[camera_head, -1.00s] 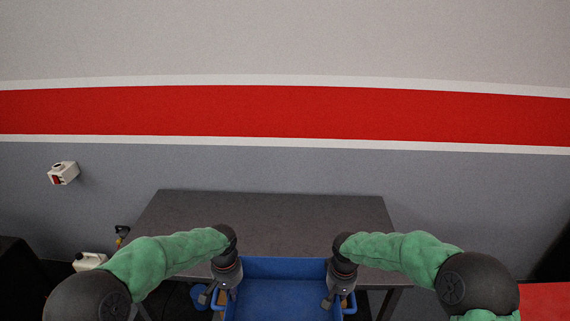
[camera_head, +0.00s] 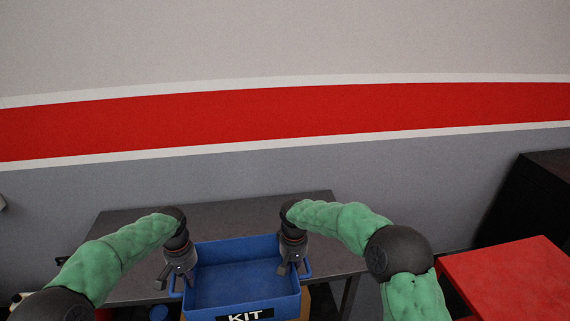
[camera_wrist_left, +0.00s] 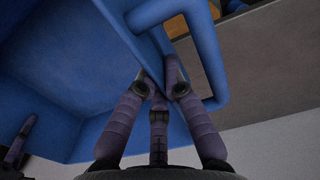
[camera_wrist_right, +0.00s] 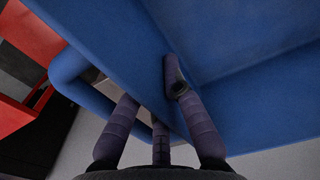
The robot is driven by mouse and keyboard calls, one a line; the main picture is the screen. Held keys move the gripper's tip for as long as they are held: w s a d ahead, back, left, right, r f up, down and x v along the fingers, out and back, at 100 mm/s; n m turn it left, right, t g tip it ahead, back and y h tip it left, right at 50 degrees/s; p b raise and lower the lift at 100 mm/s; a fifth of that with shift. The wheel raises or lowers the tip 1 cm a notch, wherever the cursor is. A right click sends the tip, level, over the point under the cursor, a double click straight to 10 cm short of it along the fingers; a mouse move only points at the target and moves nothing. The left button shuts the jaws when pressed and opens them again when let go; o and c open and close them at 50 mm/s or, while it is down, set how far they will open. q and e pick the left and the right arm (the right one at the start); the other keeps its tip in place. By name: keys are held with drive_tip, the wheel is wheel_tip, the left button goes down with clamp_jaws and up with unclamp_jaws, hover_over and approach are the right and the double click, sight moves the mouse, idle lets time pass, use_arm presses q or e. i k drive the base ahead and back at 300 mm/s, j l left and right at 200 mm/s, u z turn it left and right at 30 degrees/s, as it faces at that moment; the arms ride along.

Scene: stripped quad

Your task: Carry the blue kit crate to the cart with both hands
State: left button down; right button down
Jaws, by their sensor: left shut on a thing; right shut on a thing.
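The blue kit crate (camera_head: 235,283) is an open box with a KIT label on its near wall, in front of me in the head view. It looks empty inside. My left gripper (camera_head: 179,282) is shut on its left side wall, beside the left handle; the left wrist view shows the fingers (camera_wrist_left: 160,85) astride the wall. My right gripper (camera_head: 291,265) is shut on the right side wall, beside the right handle; the right wrist view shows the fingers (camera_wrist_right: 150,90) at that wall. A red-topped surface (camera_head: 515,280), perhaps the cart, stands at the right.
A dark table (camera_head: 240,217) stands behind the crate against the wall. A black cabinet (camera_head: 535,205) stands behind the red surface. An orange-brown item (camera_head: 305,304) shows beside the crate's near right corner. A gap of floor separates the table from the red surface.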

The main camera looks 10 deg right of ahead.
sight(525, 298)
drive_tip(key=z, duration=2.65)
drive_tip(key=i+j+z, duration=0.2)
drive_tip(key=i+j, duration=0.15)
drive_tip(key=i+j+z, duration=0.2)
drive_tip(key=i+j, duration=0.15)
drive_tip(key=j, duration=0.15)
drive_tip(key=i+j, duration=0.3)
drive_tip(key=j, duration=0.15)
drive_tip(key=i+j, duration=0.35)
drive_tip(key=j, duration=0.1)
